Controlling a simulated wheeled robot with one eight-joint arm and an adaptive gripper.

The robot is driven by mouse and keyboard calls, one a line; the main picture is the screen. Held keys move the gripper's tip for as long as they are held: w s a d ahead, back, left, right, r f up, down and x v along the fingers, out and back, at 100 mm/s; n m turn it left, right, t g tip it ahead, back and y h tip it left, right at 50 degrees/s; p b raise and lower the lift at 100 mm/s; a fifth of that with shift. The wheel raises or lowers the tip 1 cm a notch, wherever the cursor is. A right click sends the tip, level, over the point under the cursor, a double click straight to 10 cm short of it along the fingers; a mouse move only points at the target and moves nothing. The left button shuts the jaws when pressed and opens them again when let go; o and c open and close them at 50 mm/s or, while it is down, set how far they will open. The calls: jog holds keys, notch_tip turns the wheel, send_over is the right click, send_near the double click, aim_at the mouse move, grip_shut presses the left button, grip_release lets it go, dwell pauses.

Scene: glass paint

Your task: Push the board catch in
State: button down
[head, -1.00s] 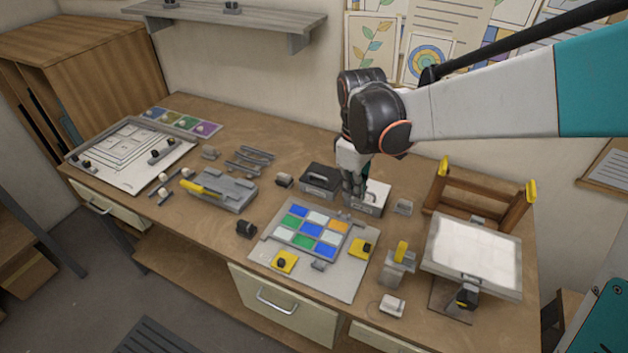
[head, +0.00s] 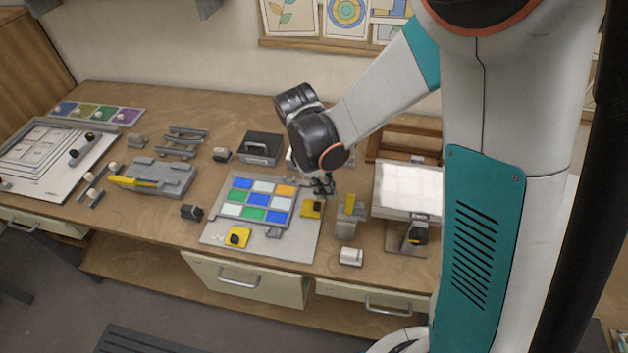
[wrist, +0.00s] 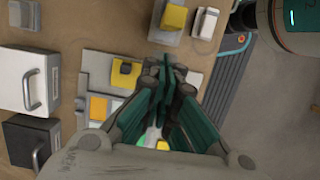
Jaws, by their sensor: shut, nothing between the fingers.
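The grey board (head: 215,232) lies on the bench and bears a frame of coloured glass tiles (head: 257,200). A yellow block with a black knob (head: 312,208) sits at its right side, and another (head: 238,237) near its front. A small grey piece (head: 275,232) sits at the frame's front edge; I cannot tell which part is the catch. My gripper (head: 323,188) is shut and empty, just behind the right yellow block. In the wrist view the shut fingertips (wrist: 165,75) show beside that yellow block (wrist: 125,74), apparently above the board, and hide part of it.
A grey stand with a yellow top (head: 349,215) and a small white box (head: 351,256) stand right of the board. A white light panel (head: 408,188) is farther right. A dark box (head: 262,147) stands behind. A grey tool with a yellow handle (head: 155,178) lies left.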

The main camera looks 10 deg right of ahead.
aim_at(350, 196)
jog(key=shift+s+d, duration=0.4)
jog(key=shift+d, duration=0.45)
jog(key=d, duration=0.1)
jog(key=s+d, duration=0.1)
jog(key=d, duration=0.2)
jog(key=shift+s+b, duration=0.35)
jog(key=shift+s, duration=0.05)
jog(key=shift+w+a, duration=0.1)
jog(key=shift+a, duration=0.05)
